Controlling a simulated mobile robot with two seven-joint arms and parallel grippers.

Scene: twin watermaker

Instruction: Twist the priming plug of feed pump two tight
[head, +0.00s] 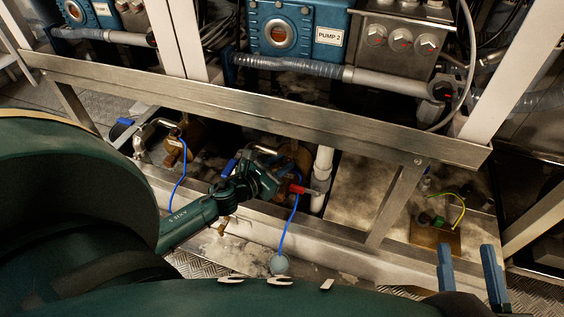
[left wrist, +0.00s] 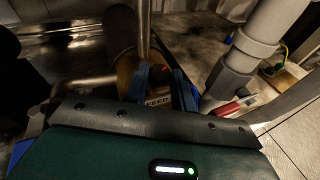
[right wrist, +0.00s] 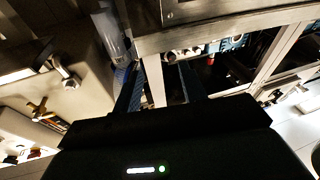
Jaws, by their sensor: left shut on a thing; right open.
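Feed pump two is a brass-coloured body (head: 303,158) low under the steel frame in the head view, partly covered by my left gripper (head: 268,172). In the left wrist view its brass side (left wrist: 125,68) lies beyond the blue fingers (left wrist: 160,82). My right gripper (head: 469,272) is open and empty, low at the right, apart from the pump.
A steel beam (head: 250,108) crosses above the left gripper. A white pipe (head: 321,178) and a red handle (head: 297,189) stand close to its right, a blue handle (head: 228,168) to its left. A blue cord hangs to a grey ball (head: 280,264). Another brass pump (head: 175,150) sits further left.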

